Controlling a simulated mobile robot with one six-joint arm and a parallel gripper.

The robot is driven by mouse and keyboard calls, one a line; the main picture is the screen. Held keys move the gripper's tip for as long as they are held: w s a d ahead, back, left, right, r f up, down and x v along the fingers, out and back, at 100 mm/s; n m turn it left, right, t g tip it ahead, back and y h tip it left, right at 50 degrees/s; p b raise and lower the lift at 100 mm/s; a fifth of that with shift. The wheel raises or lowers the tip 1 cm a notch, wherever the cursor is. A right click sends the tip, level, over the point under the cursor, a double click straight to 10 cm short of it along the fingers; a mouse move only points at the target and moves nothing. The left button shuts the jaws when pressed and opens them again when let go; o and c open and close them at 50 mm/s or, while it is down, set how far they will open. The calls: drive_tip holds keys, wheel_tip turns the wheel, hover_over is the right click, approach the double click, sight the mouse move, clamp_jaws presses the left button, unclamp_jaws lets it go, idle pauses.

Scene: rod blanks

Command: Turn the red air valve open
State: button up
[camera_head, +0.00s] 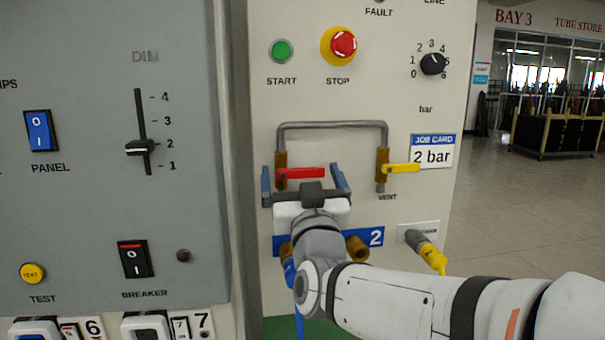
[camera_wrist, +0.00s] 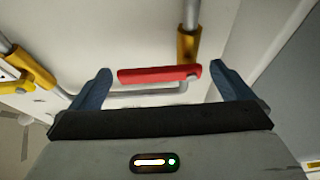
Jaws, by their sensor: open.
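The red air valve handle (camera_head: 301,173) lies level, pointing right from a brass valve body (camera_head: 280,167) on a grey pipe. My gripper (camera_head: 301,180) is open in front of it, with one blue finger left of the handle and the other right of it. In the wrist view, the red handle (camera_wrist: 158,75) shows between the two blue fingertips (camera_wrist: 155,78) and a little beyond them. There is a gap at each end, smaller on the right, and I see no contact. My wrist hides the panel below the handle.
A yellow vent handle (camera_head: 401,168) sits close to the right on the same pipe (camera_head: 333,124). A job card (camera_head: 432,151) reads 2 bar. A dial (camera_head: 433,64), a green start button (camera_head: 281,50) and a red stop button (camera_head: 343,43) are above. A grey panel (camera_head: 90,215) stands left.

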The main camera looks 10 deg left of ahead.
drive_tip(key=shift+x, duration=0.75)
drive_tip(key=c, duration=1.4)
drive_tip(key=shift+a, duration=0.15)
